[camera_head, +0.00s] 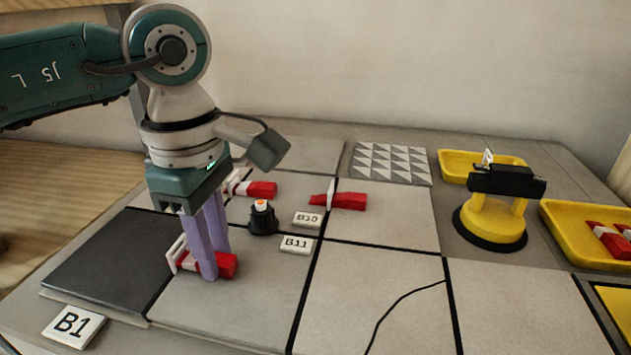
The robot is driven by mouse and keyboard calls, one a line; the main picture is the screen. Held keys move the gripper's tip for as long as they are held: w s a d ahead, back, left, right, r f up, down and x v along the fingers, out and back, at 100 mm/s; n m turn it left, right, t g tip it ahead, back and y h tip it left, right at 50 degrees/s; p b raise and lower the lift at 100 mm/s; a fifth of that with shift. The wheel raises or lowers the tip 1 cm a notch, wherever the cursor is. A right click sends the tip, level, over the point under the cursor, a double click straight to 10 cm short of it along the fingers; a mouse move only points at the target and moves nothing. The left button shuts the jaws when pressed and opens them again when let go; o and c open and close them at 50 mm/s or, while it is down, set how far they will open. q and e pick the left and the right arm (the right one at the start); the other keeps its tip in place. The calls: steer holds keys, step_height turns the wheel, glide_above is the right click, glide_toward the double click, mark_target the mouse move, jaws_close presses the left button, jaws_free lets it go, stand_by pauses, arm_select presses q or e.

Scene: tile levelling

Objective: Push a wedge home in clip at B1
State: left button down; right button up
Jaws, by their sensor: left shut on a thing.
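The B1 label (73,325) lies at the front left, near the dark tile. A white clip (176,257) stands at the joint between the dark tile and a grey tile, above and right of that label. A red wedge (229,263) lies at this clip, its wide end pointing right. My left gripper (209,275) reaches down with its purple fingers shut on the wedge. The fingers hide part of the wedge and its entry into the clip, so I cannot tell how deep it sits. My right gripper is out of view.
Two other clips with red wedges (262,189) (347,201) stand farther back. A black knob (263,218) stands near the B10 (307,219) and B11 (296,243) labels. A yellow suction lifter (490,222) and yellow trays (577,242) are right.

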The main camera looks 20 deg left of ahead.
arm_select(q)
steer(key=shift+s+a, duration=0.25)
steer(key=shift+a, duration=0.75)
stand_by(1.4)
steer(key=c, duration=0.6)
jaws_free()
